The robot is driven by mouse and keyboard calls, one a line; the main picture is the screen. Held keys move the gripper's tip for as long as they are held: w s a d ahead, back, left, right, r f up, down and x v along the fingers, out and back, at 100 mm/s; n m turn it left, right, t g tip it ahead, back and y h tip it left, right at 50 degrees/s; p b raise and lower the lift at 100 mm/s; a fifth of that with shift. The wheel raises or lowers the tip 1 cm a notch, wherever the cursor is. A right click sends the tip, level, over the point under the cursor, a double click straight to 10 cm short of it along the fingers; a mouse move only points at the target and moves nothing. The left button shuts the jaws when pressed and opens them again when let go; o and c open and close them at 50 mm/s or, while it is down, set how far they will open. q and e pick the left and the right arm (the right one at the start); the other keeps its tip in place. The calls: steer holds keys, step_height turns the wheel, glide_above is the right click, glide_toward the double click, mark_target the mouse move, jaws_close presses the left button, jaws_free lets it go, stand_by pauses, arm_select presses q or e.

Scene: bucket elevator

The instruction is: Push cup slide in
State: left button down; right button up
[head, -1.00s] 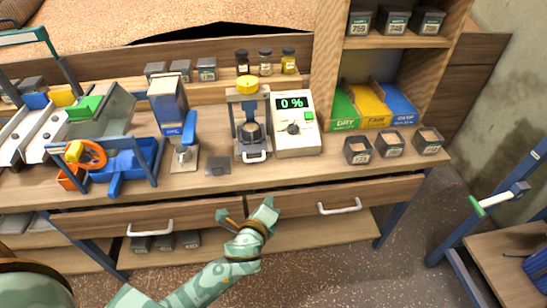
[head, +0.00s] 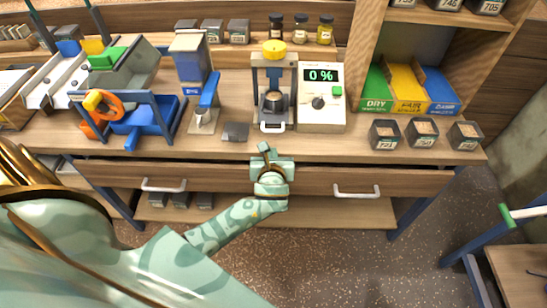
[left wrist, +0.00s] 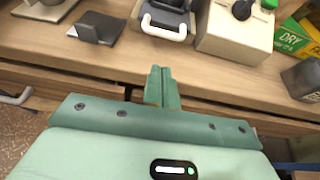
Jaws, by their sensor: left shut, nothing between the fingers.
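The cup slide (head: 273,125) has a white handle at the front foot of a small grey press with a yellow knob (head: 274,46). A dark cup (head: 273,101) sits on it, inside the press frame. In the left wrist view the white slide handle (left wrist: 166,30) sticks out towards the bench's front edge. My left gripper (head: 267,150) is shut and empty, at the bench's front edge just below the handle and apart from it. In the left wrist view its closed fingers (left wrist: 162,86) point towards the handle. My right gripper is not in view.
A white meter (head: 321,98) reading 0 % stands right of the press. A small grey plate (head: 235,132) and a blue-lever device (head: 206,102) are to the left. Several dark sample boxes (head: 384,134) stand at right.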

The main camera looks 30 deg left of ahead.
mark_target(273, 124)
arm_select(q)
steer(key=w+a, duration=0.2)
steer(key=w, duration=0.1)
steer(key=w+b, duration=0.1)
steer(key=shift+w+a+f, duration=0.25)
steer(key=shift+a+f, duration=0.05)
steer(key=shift+a, duration=0.1)
steer(key=shift+w+a+r, duration=0.15)
steer(key=shift+w+a, duration=0.1)
steer(key=shift+w, duration=0.1)
steer(key=w+a, duration=0.1)
steer(key=w, duration=0.1)
steer(key=shift+w+a+r, duration=0.1)
steer(key=shift+w+a, duration=0.25)
steer(key=shift+w, duration=0.05)
steer(key=shift+a+r, duration=0.1)
steer(key=shift+s, duration=0.1)
